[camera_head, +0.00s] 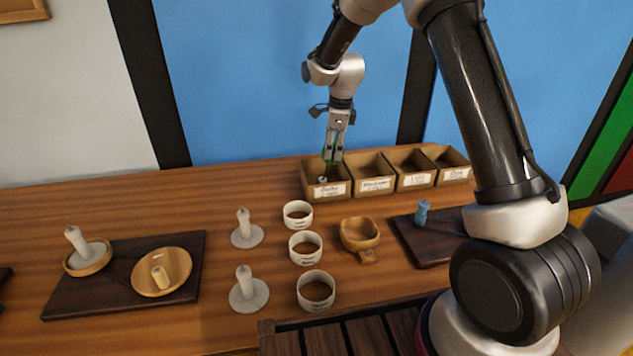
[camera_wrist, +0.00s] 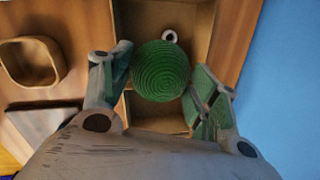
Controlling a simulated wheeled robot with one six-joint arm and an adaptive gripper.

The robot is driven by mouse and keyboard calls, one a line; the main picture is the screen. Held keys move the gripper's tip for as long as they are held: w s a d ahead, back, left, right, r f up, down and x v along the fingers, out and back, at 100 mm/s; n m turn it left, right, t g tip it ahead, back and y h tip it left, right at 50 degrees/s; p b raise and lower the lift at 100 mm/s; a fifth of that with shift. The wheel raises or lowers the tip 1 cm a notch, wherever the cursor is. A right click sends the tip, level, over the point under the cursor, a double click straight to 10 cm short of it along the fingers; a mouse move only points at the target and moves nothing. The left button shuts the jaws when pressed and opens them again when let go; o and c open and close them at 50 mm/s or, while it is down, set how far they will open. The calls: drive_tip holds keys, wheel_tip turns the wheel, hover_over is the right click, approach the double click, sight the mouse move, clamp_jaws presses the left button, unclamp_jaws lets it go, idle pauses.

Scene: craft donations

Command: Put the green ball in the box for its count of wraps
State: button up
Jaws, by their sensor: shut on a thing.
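My gripper (camera_head: 334,156) is shut on the green ball (camera_wrist: 160,71), which shows fine ring-like wraps on its surface. In the wrist view the ball sits between the two green-padded fingers (camera_wrist: 160,84). In the head view the fingers reach down at the leftmost box (camera_head: 326,190) of a row of wooden boxes at the back. The ball is mostly hidden there. A small pale ring-topped thing (camera_wrist: 169,36) lies inside a box, beyond the ball. Other boxes are the second (camera_head: 375,185), third (camera_head: 414,180) and rightmost (camera_head: 455,174). Their front labels are too small to read surely.
White rings (camera_head: 305,248) stand mid-table beside white spindles (camera_head: 244,236) and a wooden scoop (camera_head: 360,233). A dark board (camera_head: 60,301) with wooden dishes is at left. Another dark board (camera_head: 427,250) holds a blue peg (camera_head: 422,212). The back-left table is clear.

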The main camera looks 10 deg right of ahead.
drive_tip(key=shift+w+a+f, duration=0.15)
drive_tip(key=shift+w+a, duration=0.05)
drive_tip(key=shift+w, duration=0.65)
drive_tip(key=shift+f, duration=2.85)
drive_tip(key=o, duration=0.9)
drive_tip(key=shift+o, duration=0.2)
drive_tip(key=r, duration=0.4)
drive_tip(key=s+r, duration=0.1)
drive_tip(key=r, duration=0.3)
drive_tip(key=s+r, duration=0.1)
drive_tip(key=r, duration=0.3)
drive_tip(key=shift+d, duration=0.35)
drive_tip(key=shift+f, duration=0.1)
